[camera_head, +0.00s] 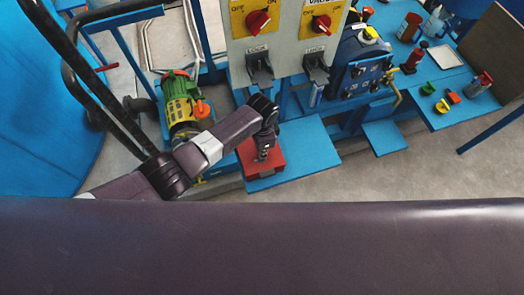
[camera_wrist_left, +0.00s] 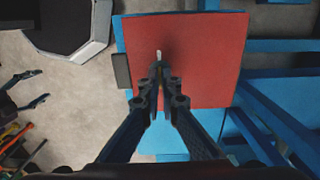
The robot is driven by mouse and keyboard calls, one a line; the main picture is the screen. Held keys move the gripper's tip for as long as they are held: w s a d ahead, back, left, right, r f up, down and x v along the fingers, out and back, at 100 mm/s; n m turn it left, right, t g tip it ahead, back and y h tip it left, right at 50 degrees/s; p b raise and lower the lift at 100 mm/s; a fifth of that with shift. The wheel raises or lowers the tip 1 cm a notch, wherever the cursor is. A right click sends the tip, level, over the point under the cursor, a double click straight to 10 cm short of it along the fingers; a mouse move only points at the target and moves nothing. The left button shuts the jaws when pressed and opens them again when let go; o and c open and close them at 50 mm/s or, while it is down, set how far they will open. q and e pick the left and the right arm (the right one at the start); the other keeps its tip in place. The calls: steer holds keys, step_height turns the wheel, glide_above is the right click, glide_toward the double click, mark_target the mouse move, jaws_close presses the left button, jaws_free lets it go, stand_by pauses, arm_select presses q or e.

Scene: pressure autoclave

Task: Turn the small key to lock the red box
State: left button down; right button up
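The red box (camera_head: 265,157) sits on a blue platform in the head view. It also fills the upper middle of the left wrist view (camera_wrist_left: 205,60). My left gripper (camera_head: 262,156) points down over the box. In the left wrist view its fingertips (camera_wrist_left: 158,70) come together near the box's left side, around a small pale key (camera_wrist_left: 158,55). Only the key's pale end shows; the fingers hide the rest. How far the key is turned cannot be told. My right gripper (camera_wrist_left: 32,90) shows at the left wrist view's left edge, fingers apart and empty.
A control panel with red rotary switches (camera_head: 258,21) stands behind the box. A green and yellow pump (camera_head: 180,98) is to its left. A blue table (camera_head: 470,108) with small parts is at the right. Grey floor (camera_head: 390,180) is free at the lower right.

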arm_select(q)
steer(key=c, duration=2.6)
jaws_free()
steer(key=shift+c, duration=0.2)
steer(key=o, duration=0.4)
steer(key=shift+o, duration=0.2)
steer(key=shift+r, duration=0.15)
step_height(320, 180, up, 12)
